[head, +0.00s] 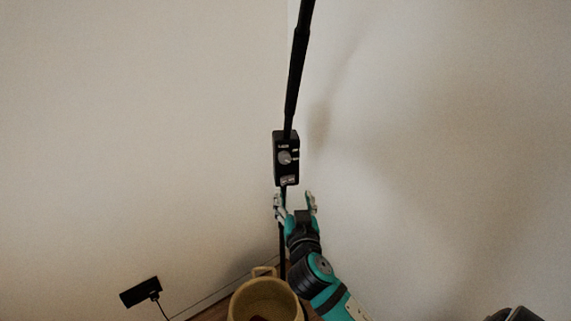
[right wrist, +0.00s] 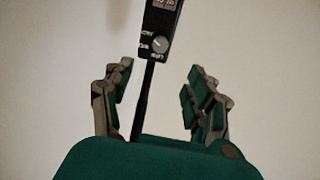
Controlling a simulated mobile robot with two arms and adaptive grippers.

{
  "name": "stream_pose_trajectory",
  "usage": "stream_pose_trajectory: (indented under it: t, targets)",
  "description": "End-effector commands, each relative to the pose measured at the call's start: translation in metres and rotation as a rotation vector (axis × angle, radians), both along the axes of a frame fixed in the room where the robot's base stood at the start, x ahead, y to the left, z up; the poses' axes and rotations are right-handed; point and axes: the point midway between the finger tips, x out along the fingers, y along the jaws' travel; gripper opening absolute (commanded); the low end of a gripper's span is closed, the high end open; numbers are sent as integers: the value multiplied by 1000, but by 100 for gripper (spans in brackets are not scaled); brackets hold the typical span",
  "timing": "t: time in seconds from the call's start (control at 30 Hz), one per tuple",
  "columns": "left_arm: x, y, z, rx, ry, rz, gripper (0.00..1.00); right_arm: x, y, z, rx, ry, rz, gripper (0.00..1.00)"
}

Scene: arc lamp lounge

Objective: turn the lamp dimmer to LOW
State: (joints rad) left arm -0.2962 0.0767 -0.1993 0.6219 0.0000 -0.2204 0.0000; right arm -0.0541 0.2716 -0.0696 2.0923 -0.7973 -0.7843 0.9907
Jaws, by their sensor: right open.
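The lamp dimmer is a black box (head: 279,171) on the black lamp pole (head: 297,70), with a round grey knob (head: 285,157) and small light labels around it. My right gripper (head: 295,198) is open and empty just below the box, apart from the knob. In the right wrist view the box hangs at the top with its knob (right wrist: 159,44) above and between the open fingers (right wrist: 155,90). The lower pole runs down behind the gripper, nearer the left finger. My left gripper is not in view.
A black wall plug (head: 140,292) with a cord is at the lower left. Pale walls meet in a corner behind the pole. The space on both sides of the box is free.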

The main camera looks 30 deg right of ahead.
Motion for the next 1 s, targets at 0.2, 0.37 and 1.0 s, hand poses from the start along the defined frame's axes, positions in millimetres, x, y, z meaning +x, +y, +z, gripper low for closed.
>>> stream_pose_trajectory:
  t: [0.2,0.37,1.0]
  targets:
    - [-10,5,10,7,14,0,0,28,-15,6,-4,-4,-2,57]
    - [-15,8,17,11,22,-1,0,60,-30,5,-5,-3,-1,57]
    - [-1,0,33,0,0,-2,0,150,-75,1,-1,-2,0,57]
